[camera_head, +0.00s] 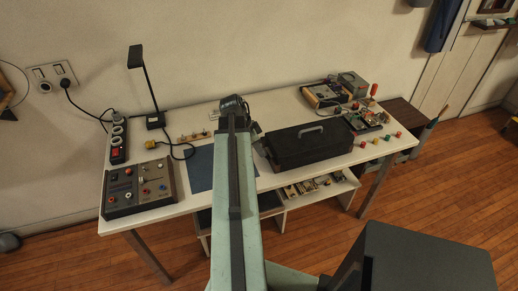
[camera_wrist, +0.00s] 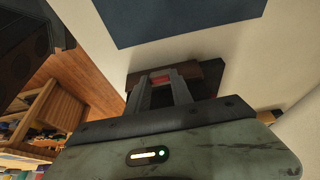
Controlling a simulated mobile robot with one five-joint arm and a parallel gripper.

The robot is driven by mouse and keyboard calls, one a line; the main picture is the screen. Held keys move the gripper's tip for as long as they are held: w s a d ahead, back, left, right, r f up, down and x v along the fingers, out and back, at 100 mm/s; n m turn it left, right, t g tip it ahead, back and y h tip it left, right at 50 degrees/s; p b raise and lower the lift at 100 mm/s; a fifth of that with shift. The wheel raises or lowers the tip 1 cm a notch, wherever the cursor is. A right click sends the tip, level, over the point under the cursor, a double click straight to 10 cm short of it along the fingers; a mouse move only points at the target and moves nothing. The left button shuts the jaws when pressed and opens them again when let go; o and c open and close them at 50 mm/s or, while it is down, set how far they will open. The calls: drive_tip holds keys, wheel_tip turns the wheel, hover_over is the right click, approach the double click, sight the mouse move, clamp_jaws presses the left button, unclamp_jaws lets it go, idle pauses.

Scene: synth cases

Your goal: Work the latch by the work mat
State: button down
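The work mat (camera_head: 201,168) is a flat dark blue sheet on the white table, partly hidden by my arm in the head view. The mat (camera_wrist: 180,18) also shows at the top of the wrist view. My gripper (camera_wrist: 162,82) has its two grey fingers apart over a dark brown piece (camera_wrist: 208,72), probably the latch, beside the mat. A small red part (camera_wrist: 160,79) shows between the fingertips. I cannot tell whether the fingers press on it. The head view does not show the fingertips clearly.
A black toolbox (camera_head: 308,148) stands right of my arm. A grey control box (camera_head: 138,187), a power strip (camera_head: 118,139) and a black lamp (camera_head: 146,84) are at the left. Electronics (camera_head: 368,118) and several coloured knobs crowd the right end. The table's front edge (camera_head: 160,219) is near.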

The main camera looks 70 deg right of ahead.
drive_tip(key=shift+s+d+r+p, duration=0.15)
drive_tip(key=shift+r+p, duration=0.1)
drive_tip(key=shift+p, duration=0.15)
drive_tip(key=shift+s+d+r+t+y+p, duration=0.25)
drive_tip(key=shift+s+d+t+y+p, duration=0.35)
drive_tip(key=shift+t+y+p, duration=0.35)
drive_tip(key=shift+s+d+t+y, duration=0.3)
drive_tip(key=shift+s+t+y, duration=0.2)
drive_tip(key=shift+t, duration=0.35)
drive_tip(key=shift+f, duration=0.1)
drive_tip(key=shift+w, duration=0.1)
drive_tip(key=c, duration=1.1)
unclamp_jaws()
drive_tip(key=shift+a, duration=0.1)
